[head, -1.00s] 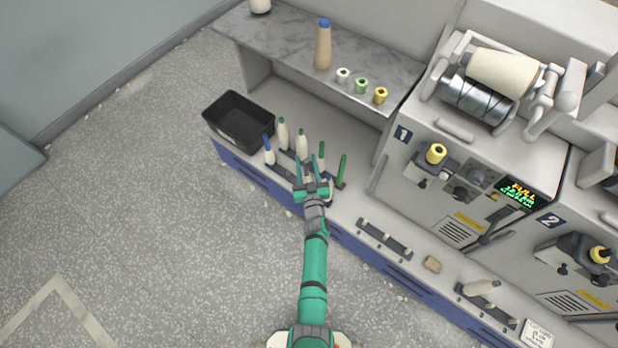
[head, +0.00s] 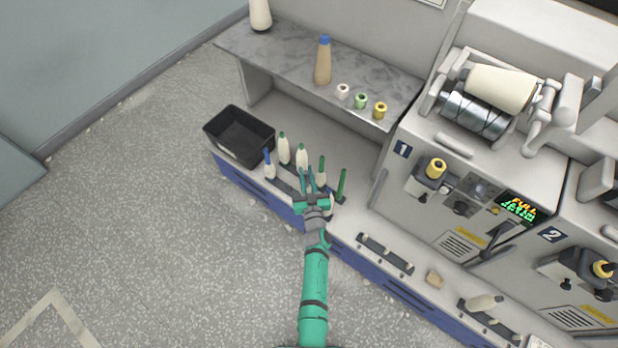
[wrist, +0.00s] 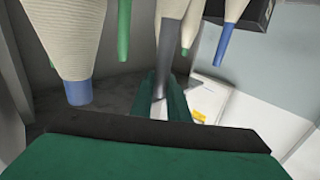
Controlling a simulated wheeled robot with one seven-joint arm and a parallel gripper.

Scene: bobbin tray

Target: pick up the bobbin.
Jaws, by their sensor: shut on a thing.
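My gripper (head: 307,172) is over the bobbin row on the bench in the head view, its fingers close together. In the row are a blue-tipped cream bobbin (head: 269,166), cream bobbins with green tips (head: 284,150) (head: 301,154) and slim green ones (head: 321,170) (head: 341,186).
A black bin (head: 240,150) stands left of the row. A grey shelf (head: 280,55) above carries a tall brown cone (head: 323,62) and small spools (head: 361,100). Machine 1 (head: 440,150) rises at the right. A peg rack (head: 385,254) lies along the front bench. The floor at the left is clear.

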